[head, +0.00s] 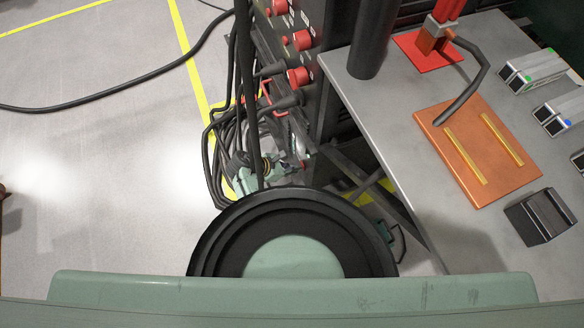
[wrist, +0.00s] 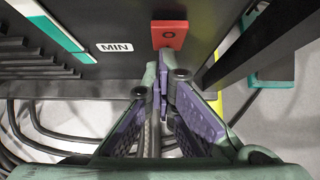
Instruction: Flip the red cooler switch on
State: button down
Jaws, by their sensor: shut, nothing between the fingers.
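The red switch (wrist: 169,36), a small block with a dark ring mark on its face, sits on the dark panel at the top middle of the wrist view. My gripper (wrist: 164,80) is shut and empty, its purple-padded fingers pointing at the panel. The fingertips show just below the switch in the picture. I cannot tell whether they touch it. In the head view, a green part of my arm (head: 247,172) shows low beside the panel, among cables, and the switch cannot be made out clearly.
A "MIN" label (wrist: 115,47) is left of the switch. Black cables (head: 222,150) hang beside the panel with red knobs (head: 298,76). A grey table (head: 385,125) with an orange plate (head: 455,180) stands right. The floor at left is mostly clear.

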jog(key=shift+d+r, duration=0.25)
jog(key=shift+d, duration=0.05)
